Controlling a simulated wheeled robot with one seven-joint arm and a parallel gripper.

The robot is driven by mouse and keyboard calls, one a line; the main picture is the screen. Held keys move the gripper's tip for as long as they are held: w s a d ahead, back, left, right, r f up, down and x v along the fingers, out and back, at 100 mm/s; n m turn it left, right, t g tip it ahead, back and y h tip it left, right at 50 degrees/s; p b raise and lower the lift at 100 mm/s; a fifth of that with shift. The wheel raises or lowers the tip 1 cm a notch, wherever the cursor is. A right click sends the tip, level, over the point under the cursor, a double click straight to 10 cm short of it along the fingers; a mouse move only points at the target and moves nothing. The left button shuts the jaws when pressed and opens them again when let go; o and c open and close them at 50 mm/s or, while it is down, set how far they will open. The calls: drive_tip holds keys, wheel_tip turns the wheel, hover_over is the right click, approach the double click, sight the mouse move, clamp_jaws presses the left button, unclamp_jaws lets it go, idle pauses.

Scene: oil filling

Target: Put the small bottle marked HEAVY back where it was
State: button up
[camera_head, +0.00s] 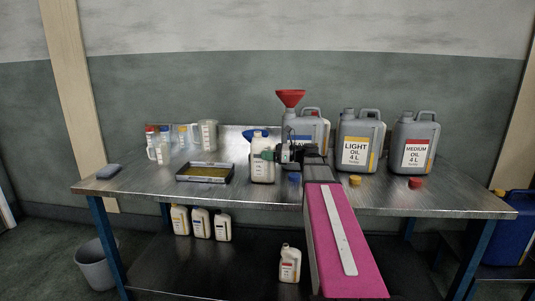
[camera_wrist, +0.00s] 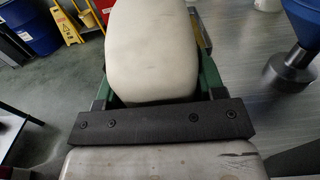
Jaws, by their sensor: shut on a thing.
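My gripper (camera_head: 270,155) is shut on a white small bottle (camera_head: 262,170), upright at the tabletop's middle. Its label is too small to read surely, and I cannot tell whether its base touches the table. In the wrist view the same bottle (camera_wrist: 152,50) sits between my green fingers (camera_wrist: 155,92). On the lower shelf (camera_head: 250,255) stand three similar bottles in a row: left (camera_head: 180,220), middle (camera_head: 201,224) and right (camera_head: 222,226). A fourth bottle (camera_head: 290,265) stands apart, further right and nearer. Their label words are unreadable.
A blue funnel (camera_head: 252,134) shows just behind the held bottle; the wrist view shows it (camera_wrist: 305,25) apart from it. A shallow tray (camera_head: 205,179) lies to the left. Large jugs (camera_head: 357,140) stand right, one with a red funnel (camera_head: 290,97). Loose caps (camera_head: 415,182) lie near the front edge.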

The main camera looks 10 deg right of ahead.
drive_tip(key=o, duration=1.4)
drive_tip(key=shift+f, duration=0.1)
drive_tip(key=v, duration=1.2)
